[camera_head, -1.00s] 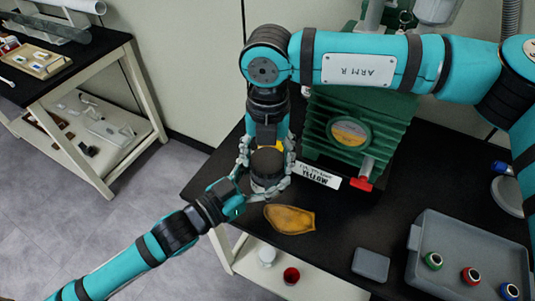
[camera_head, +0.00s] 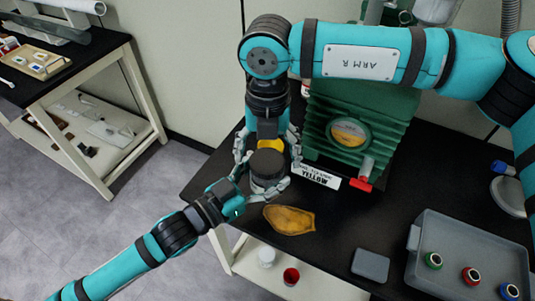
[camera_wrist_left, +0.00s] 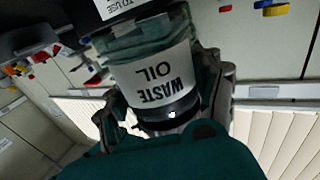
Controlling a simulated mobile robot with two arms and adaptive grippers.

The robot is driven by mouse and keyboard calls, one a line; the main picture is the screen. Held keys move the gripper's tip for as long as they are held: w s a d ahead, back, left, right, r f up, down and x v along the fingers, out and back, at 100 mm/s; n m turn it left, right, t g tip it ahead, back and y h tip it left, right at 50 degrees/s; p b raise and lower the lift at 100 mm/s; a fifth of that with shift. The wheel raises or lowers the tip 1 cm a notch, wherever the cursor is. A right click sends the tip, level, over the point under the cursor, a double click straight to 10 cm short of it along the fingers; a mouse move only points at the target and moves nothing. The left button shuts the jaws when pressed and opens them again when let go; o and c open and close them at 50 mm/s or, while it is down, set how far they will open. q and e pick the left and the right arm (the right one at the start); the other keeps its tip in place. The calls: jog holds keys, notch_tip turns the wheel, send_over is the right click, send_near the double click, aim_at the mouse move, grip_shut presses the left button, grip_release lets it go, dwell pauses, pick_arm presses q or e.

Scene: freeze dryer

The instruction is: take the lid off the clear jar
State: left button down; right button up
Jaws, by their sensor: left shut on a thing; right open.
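The clear jar (camera_wrist_left: 155,70) appears upside down in the left wrist view, with a white "WASTE OIL" label. Its dark lid (camera_head: 267,166) shows as a grey-black cylinder in the head view; the jar body below is largely hidden. My left gripper (camera_head: 234,198) is shut on the jar from the near left side. Its grey fingers flank the jar in the left wrist view (camera_wrist_left: 165,105). My right gripper (camera_head: 266,158) points down from above, open, its fingers spread on both sides of the lid. I cannot tell whether they touch it.
An orange-yellow flat piece (camera_head: 289,220) and a small grey box (camera_head: 370,265) lie in front. A grey tray (camera_head: 450,235) with coloured rings is at right.

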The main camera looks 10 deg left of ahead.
notch_tip(320, 180, up, 3)
jog(key=shift+r, duration=0.1)
jog(key=shift+s+a+r+n, duration=0.15)
jog(key=shift+s, duration=0.25)
jog(key=shift+s+a+r+n, duration=0.1)
jog(key=shift+s+a+n, duration=0.05)
jog(key=shift+s, duration=0.2)
jog(key=shift+s+a+r, duration=0.1)
jog(key=shift+s+r, duration=0.1)
jog(key=shift+s, duration=0.05)
jog(key=shift+r, duration=0.2)
jog(key=shift+w+d+r+m, duration=0.2)
jog(key=shift+w+r+m, duration=0.25)
jog(key=shift+r, duration=0.2)
jog(key=shift+w+d+r+m, duration=0.2)
jog(key=shift+w+r+m, duration=0.1)
jog(key=shift+w, duration=0.15)
jog(key=shift+w+f, duration=0.1)
jog(key=shift+f, duration=3.8)
